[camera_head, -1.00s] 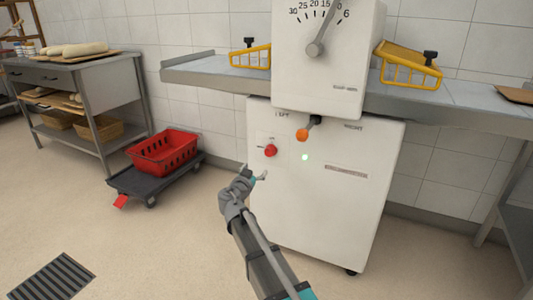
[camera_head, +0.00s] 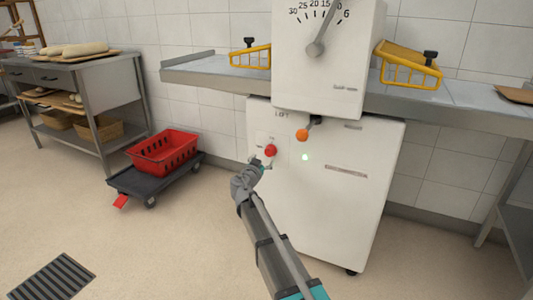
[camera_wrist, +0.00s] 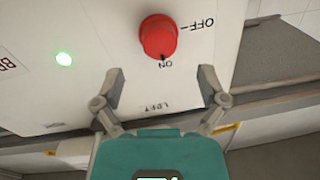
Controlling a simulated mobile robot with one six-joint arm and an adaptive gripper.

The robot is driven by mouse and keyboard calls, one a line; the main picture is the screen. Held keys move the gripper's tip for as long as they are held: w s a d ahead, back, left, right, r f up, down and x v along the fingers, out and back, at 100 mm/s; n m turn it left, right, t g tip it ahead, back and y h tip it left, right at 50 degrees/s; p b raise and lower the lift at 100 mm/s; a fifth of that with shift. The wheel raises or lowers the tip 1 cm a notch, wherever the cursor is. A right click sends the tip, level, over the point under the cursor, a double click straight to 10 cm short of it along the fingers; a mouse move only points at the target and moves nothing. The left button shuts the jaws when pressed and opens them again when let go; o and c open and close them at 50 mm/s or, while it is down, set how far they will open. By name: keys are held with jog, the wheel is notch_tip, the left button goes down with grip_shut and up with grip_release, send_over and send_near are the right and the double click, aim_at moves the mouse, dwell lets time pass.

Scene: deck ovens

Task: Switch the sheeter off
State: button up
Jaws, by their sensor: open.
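The sheeter (camera_head: 335,205) is a white cabinet with a dial head above it. A red rotary switch (camera_head: 270,150) sits on its left front. In the wrist view the red switch (camera_wrist: 158,37) has a dark mark at the ON label, with OFF (camera_wrist: 202,23) to its right. A green light (camera_head: 305,157) is lit beside the switch, and it also shows in the wrist view (camera_wrist: 63,59). My gripper (camera_wrist: 160,78) is open and empty, its two fingertips on either side of and just short of the switch. In the head view my gripper (camera_head: 262,162) is close to the switch.
An orange-knobbed lever (camera_head: 302,135) sticks out right of the switch. Yellow guards (camera_head: 411,66) stand over the side tables. A red crate (camera_head: 163,153) on a dark dolly (camera_head: 128,182) stands to the left. The floor in front is clear.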

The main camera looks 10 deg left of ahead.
aim_at(268, 153)
jog(key=shift+x, duration=3.3)
